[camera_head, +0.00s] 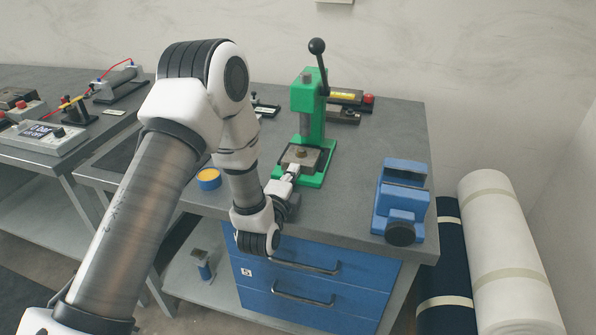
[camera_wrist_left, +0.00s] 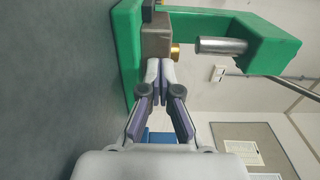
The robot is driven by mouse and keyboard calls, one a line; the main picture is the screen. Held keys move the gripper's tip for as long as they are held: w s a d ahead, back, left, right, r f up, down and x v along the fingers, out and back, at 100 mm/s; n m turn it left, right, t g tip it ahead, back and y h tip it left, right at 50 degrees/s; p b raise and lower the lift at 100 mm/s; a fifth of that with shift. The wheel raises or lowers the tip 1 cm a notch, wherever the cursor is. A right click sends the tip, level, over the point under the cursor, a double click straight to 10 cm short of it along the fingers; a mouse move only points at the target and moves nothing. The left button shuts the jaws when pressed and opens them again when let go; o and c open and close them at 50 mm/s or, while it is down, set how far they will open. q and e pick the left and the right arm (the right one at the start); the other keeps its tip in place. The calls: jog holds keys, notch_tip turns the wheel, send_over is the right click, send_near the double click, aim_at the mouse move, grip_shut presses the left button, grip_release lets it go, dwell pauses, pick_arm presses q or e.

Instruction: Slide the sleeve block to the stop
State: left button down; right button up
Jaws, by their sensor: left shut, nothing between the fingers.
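A green press (camera_head: 311,122) with a black-knobbed lever stands on the grey bench. A grey-brown block, apparently the sleeve block (camera_head: 299,158), sits on its base under the ram; it also shows in the left wrist view (camera_wrist_left: 155,36) with a brass knob on one side. My left gripper (camera_head: 292,171) is shut and empty at the near side of the block. In the left wrist view its fingertips (camera_wrist_left: 160,70) are at the block's near face, touching or almost touching; I cannot tell which. I cannot make out the stop for certain. My right gripper is not in view.
A blue vise (camera_head: 402,196) stands at the bench's right front corner. A blue and yellow tape roll (camera_head: 208,179) lies left of my left forearm. A device with a red button (camera_head: 350,98) is behind the press. Bench between press and vise is clear.

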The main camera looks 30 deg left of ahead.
aim_at(296, 162)
pick_arm(q)
jog(key=shift+s+r, duration=0.25)
jog(key=shift+s, duration=0.05)
jog(key=shift+x, duration=1.9)
